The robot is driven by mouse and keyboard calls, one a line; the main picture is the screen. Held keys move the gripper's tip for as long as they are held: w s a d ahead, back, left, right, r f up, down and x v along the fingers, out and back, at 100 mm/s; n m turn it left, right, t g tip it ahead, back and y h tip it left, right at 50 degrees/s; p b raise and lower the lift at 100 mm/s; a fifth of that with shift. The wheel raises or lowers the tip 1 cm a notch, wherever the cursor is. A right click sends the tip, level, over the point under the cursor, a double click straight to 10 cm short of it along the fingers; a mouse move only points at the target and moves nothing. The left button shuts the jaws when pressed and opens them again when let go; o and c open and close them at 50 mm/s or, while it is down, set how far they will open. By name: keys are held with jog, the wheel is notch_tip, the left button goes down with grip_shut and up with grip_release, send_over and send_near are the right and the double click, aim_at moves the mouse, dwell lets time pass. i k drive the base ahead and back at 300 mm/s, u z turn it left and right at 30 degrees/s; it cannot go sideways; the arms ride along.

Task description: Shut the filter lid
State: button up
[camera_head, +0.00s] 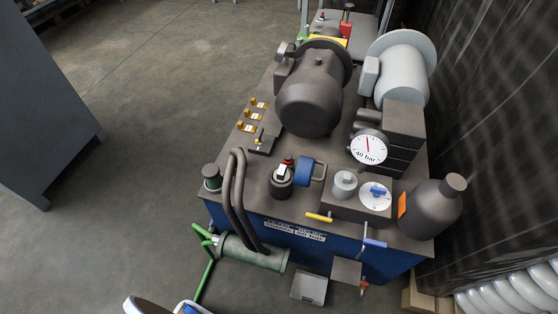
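The filter appears to be a short black round housing (281,184) on top of the hydraulic unit, near its front edge. A white piece and a small red part show at its top. A blue round lid (305,172) with a grey loop handle (320,172) stands tilted on edge just right of the housing, apart from its mouth, so the lid looks open. I cannot make out a hinge. No gripper fingers show in this view.
A dark motor (315,92) stands behind the filter. Curved hoses (237,195) rise to its left. A gauge (369,149) reads 40 bar. Floor at left (120,190) is clear.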

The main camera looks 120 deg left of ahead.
aim_at(305, 170)
jog(key=u, duration=0.15)
jog(key=i, duration=3.15)
jog(key=u, duration=4.65)
jog(key=i, duration=0.75)
jog(key=u, duration=0.05)
